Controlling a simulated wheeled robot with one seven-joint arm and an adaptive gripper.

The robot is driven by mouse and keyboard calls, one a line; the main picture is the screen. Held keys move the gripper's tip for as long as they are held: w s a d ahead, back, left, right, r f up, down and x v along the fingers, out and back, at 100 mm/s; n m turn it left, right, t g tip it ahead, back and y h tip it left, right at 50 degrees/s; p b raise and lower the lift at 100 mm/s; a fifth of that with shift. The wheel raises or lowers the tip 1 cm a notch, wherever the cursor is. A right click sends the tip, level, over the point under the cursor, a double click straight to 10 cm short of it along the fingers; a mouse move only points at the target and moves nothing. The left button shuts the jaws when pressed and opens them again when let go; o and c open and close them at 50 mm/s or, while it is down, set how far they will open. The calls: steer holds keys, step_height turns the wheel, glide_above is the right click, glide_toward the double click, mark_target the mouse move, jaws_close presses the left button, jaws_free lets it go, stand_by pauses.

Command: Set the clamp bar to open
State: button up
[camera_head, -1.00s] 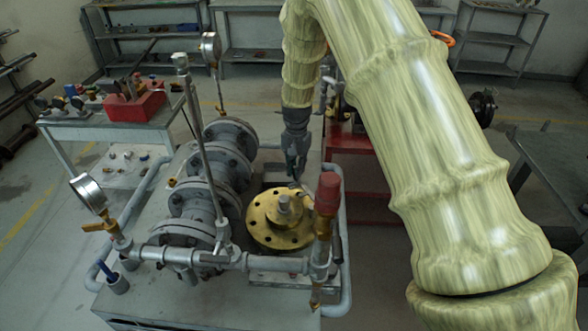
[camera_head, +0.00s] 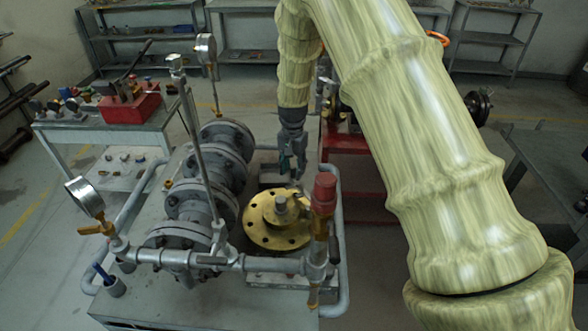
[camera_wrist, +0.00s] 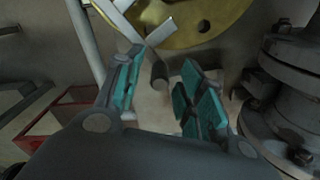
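The bar that I take for the clamp bar (camera_wrist: 159,36) is a light grey metal strip in front of the brass flange (camera_wrist: 205,22) in the wrist view. A short dark round-ended peg (camera_wrist: 159,75) hangs from it. In the head view the brass flange (camera_head: 277,232) lies on the rig, and the bar is too small to make out clearly. My gripper (camera_wrist: 163,92) is open with teal finger pads. The peg shows in the gap between the fingers, and I cannot tell whether they touch it. My gripper (camera_head: 292,166) is just behind the flange in the head view.
A red-capped valve (camera_head: 324,195) stands close right of the flange. Large grey flanged pipes (camera_head: 200,190) stand left of it. A pressure gauge (camera_head: 85,196) is at the front left. A grey pipe rail (camera_head: 343,262) borders the rig on the right.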

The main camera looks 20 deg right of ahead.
step_height(320, 180, up, 12)
steer(key=shift+f, duration=0.2)
stand_by(0.6)
